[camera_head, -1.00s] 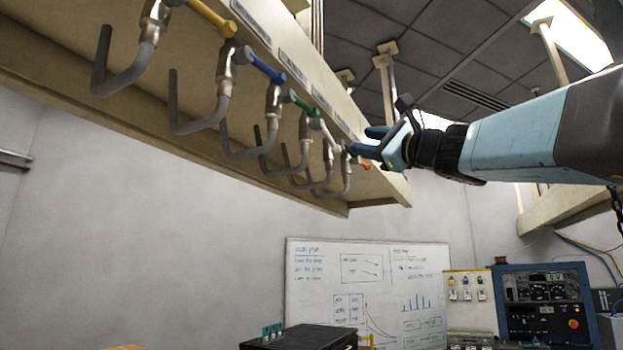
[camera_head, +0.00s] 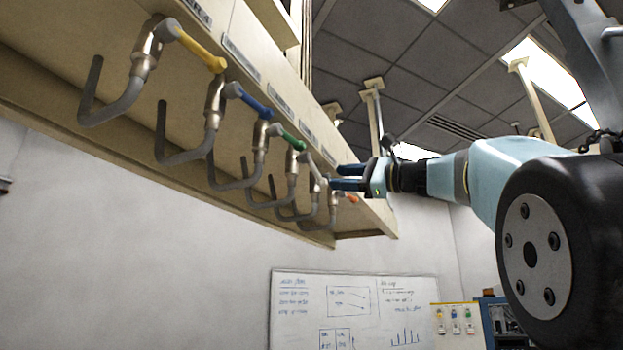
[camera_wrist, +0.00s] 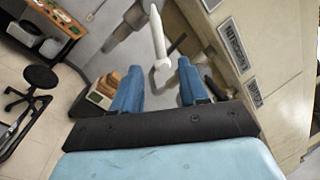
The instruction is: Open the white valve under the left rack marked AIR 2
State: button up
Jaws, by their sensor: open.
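The white valve's handle (camera_head: 317,168) sits under the rack (camera_head: 318,125), between the green handle and the orange one. In the wrist view the white handle (camera_wrist: 158,35) is a long lever with a round hub, lying between and beyond my fingers. My gripper (camera_head: 336,177) is beside the white handle in the head view, its two blue fingers apart. In the wrist view my gripper (camera_wrist: 160,75) is open and empty. I cannot tell whether a finger touches the hub. The AIR 2 label is not readable.
Along the rack are a yellow handle (camera_head: 203,50), a blue handle (camera_head: 248,98), a green handle (camera_head: 289,138) and an orange handle (camera_head: 350,197). Grey bent pipes (camera_head: 185,155) hang below. A whiteboard (camera_head: 350,310) is on the far wall. A stool (camera_wrist: 40,77) stands on the floor.

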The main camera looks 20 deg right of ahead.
aim_at(321, 177)
jog(key=x, duration=0.9)
grip_shut()
dwell(0.4)
